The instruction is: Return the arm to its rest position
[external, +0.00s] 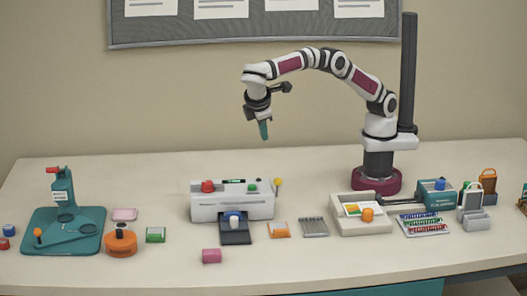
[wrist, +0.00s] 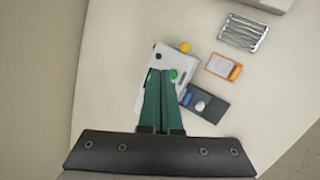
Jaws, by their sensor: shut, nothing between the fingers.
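My gripper (external: 264,130) hangs in the air above the back of the table, above and behind the white laminator (external: 232,206). Its green fingers point down and are shut with nothing between them. In the wrist view the gripper (wrist: 161,75) covers part of the laminator (wrist: 185,62), which lies below it. My arm arches from its base at the right of the table over to the left. The gripper touches nothing.
A dark tray (external: 236,236) with a white-and-blue knob is at the laminator's front. A teal press (external: 62,205) stands left, an orange round device (external: 120,243) beside it. A cream tray (external: 360,224) stands right. The air around my gripper is clear.

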